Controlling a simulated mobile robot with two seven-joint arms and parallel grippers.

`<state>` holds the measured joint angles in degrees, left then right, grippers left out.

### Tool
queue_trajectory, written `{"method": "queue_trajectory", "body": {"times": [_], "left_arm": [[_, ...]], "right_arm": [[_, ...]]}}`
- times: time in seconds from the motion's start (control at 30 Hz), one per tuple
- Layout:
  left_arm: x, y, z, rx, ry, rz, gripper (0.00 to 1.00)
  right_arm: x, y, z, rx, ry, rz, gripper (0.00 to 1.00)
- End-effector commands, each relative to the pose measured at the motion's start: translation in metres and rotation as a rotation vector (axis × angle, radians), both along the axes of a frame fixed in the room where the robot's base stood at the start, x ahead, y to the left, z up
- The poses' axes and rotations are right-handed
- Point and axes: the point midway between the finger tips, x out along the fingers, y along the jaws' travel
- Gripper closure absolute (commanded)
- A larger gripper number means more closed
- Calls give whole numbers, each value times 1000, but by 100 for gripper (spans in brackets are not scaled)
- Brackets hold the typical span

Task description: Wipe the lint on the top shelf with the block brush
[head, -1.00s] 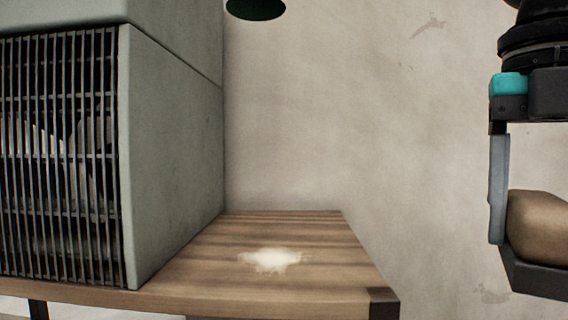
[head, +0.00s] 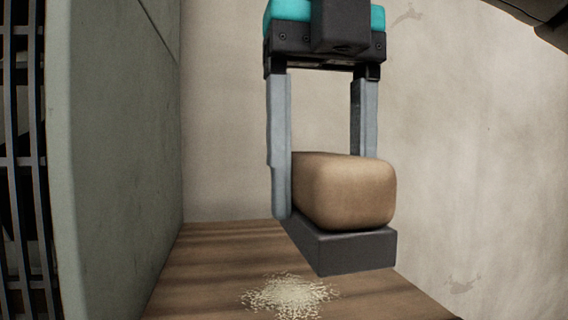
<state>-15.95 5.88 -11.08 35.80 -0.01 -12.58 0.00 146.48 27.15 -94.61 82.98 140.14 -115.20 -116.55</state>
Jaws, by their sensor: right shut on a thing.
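The block brush (head: 345,190) has a tan, rounded grip on a dark grey block. My right gripper (head: 320,190) points down and is shut on the tan grip, with one finger on each side. The brush's dark underside appears above the wooden top shelf (head: 215,255), behind or over the lint; the exact gap is hard to tell. The lint (head: 290,296) is a pale, speckled patch on the shelf near the bottom of the head view, below the brush in the picture. My left gripper is not in view.
A large grey-green box unit (head: 115,150) with a dark grille (head: 25,170) stands on the left and bounds the shelf there. A plain beige wall (head: 480,150) is behind. The shelf's right edge slants down to the lower right, with open space beyond it.

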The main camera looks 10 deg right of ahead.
Motion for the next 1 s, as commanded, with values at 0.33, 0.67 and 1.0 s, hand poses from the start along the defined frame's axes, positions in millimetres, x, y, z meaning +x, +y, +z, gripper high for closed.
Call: {"method": "queue_trajectory", "body": {"times": [0.33,0.67,1.0], "left_arm": [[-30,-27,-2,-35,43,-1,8],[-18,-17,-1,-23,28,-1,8],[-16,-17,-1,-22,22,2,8]], "right_arm": [[0,-1,-36,2,5,1,82],[0,-1,-54,5,-1,-3,82],[0,-1,-54,5,-2,-4,82]]}}
